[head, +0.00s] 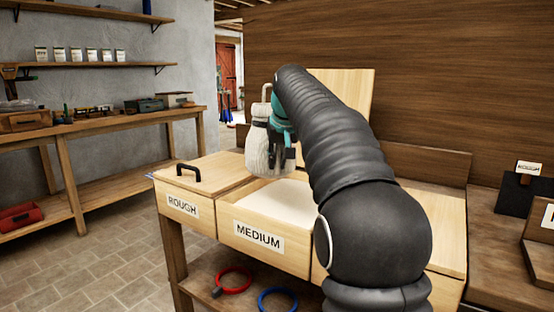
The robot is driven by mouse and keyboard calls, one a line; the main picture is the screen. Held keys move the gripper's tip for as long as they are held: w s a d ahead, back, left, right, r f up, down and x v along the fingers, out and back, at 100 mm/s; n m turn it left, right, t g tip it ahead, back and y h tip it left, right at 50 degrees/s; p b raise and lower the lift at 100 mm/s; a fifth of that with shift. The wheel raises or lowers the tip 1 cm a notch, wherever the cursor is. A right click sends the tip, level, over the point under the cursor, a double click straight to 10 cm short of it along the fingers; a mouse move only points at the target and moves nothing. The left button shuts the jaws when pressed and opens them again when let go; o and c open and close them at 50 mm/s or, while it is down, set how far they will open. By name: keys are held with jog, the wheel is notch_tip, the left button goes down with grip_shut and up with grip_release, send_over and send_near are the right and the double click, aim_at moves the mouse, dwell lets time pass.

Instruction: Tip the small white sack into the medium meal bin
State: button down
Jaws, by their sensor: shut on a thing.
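The small white sack (262,150) hangs upright in the air over the back left part of the medium meal bin (235,232). My gripper (284,146) is shut on the sack, seen mostly from behind, with its fingertips partly hidden by the sack and my arm. The medium bin is labelled MEDIUM and is open, with pale meal (280,203) inside. Its raised wooden lid (350,95) stands behind it, partly covered by my arm. The sack's opening is not clear to see.
The rough bin (185,207), left of the medium bin, has its lid shut, with a black handle (187,172). My arm hides much of the right-hand bin. A red ring (233,281) and a blue ring (277,300) lie on the shelf below. A workbench (90,130) stands along the left wall.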

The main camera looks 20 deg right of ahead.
aim_at(259, 154)
jog(key=shift+w+a+r+m+t+y, duration=0.15)
jog(key=shift+a+r+m+y, duration=0.1)
jog(key=shift+a+y, duration=0.4)
jog(key=shift+s+a+r+m+t+y, duration=0.15)
jog(key=shift+a+r+y, duration=0.1)
jog(key=shift+a+y, duration=0.4)
jog(key=shift+w+a+r+m+y+b, duration=0.15)
jog(key=shift+a+y+b, duration=0.2)
jog(key=shift+a+y, duration=0.2)
jog(key=shift+w+a+r+m+y+b, duration=0.15)
jog(key=shift+a+y+b, duration=0.2)
jog(key=shift+a+y, duration=0.2)
jog(key=a+y+b, duration=0.1)
jog(key=b, duration=0.1)
jog(key=a+m+t+y+b, duration=0.1)
jog(key=y+b, duration=0.1)
jog(key=b, duration=0.1)
jog(key=y+b, duration=0.1)
jog(key=b, duration=0.2)
jog(key=shift+w+a+f+m+t+y, duration=0.1)
jog(key=shift+a+f+m+t+y, duration=0.2)
jog(key=shift+a+t+y, duration=0.1)
jog(key=y+b, duration=0.1)
jog(key=m+t+y+b, duration=0.1)
jog(key=y+b, duration=0.1)
jog(key=f+m+y+b, duration=0.1)
jog(key=b, duration=0.1)
jog(key=shift+d+t+y, duration=0.3)
jog(key=shift+t, duration=0.1)
jog(key=shift+r, duration=0.1)
